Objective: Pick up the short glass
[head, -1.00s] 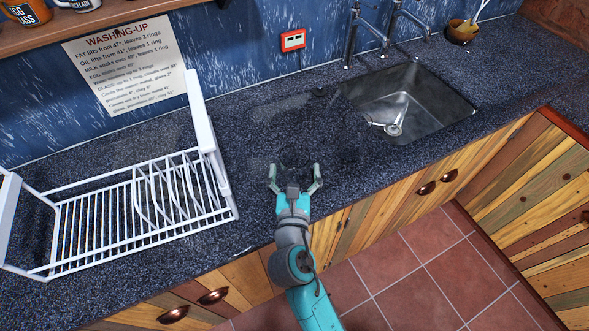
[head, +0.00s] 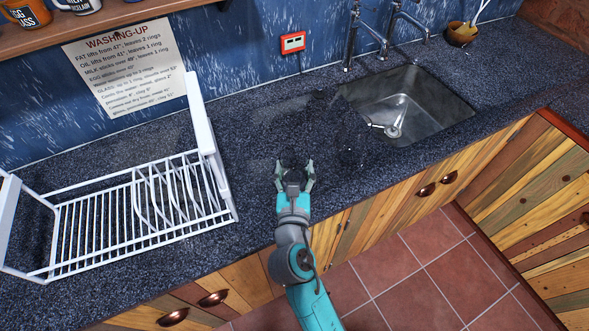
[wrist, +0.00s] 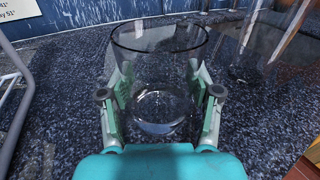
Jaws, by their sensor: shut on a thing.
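The short glass (wrist: 160,75) is clear and stands upright between my fingers in the wrist view, its rim toward the top and its thick round base below. My gripper (wrist: 160,105) is shut on it, with a green pad against each side. In the head view my gripper (head: 295,168) is over the dark speckled counter near its front edge. The glass is very hard to make out there. I cannot tell whether its base touches the counter.
Another clear glass (wrist: 250,50) stands to the right in the wrist view. A white dish rack (head: 120,215) is on the left, and a metal sink (head: 425,105) is at the right. The counter (head: 270,130) behind my gripper looks mostly free.

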